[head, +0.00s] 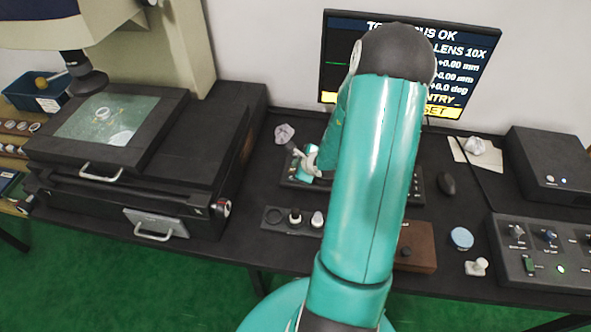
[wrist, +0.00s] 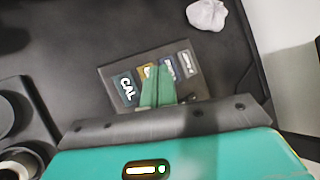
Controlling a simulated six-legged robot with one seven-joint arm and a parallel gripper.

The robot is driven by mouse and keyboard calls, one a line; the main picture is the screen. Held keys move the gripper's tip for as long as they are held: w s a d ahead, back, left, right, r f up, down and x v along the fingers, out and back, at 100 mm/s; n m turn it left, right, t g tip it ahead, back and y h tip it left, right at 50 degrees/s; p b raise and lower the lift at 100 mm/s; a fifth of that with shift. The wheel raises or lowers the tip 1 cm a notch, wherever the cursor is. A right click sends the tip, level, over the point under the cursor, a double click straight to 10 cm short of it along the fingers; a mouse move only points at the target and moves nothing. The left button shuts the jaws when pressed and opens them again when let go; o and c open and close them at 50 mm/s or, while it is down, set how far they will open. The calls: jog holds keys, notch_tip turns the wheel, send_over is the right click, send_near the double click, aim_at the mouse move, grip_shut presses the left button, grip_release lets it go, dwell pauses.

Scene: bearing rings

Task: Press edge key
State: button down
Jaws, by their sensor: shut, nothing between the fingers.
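A dark key panel (wrist: 108,75) shows in the wrist view with a row of labelled keys. I cannot tell whether the tips touch a key. In the head view my gripper (head: 303,172) is low at the panel's left end; my arm hides the panel's middle.
A monitor (head: 460,70) stands behind my arm. Crumpled paper (head: 285,133) lies behind the panel. A small tray (head: 273,218) with round parts is in front. A measuring machine (head: 110,150) fills the left; a control box (head: 535,262) and mouse (head: 447,184) are right.

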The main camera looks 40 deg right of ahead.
jog(key=shift+f, duration=0.15)
jog(key=shift+f, duration=0.3)
jog(key=shift+f, duration=0.3)
dwell(0.8)
jog(key=shift+r, duration=0.75)
jog(key=shift+r, duration=2.5)
jog(key=shift+r, duration=0.1)
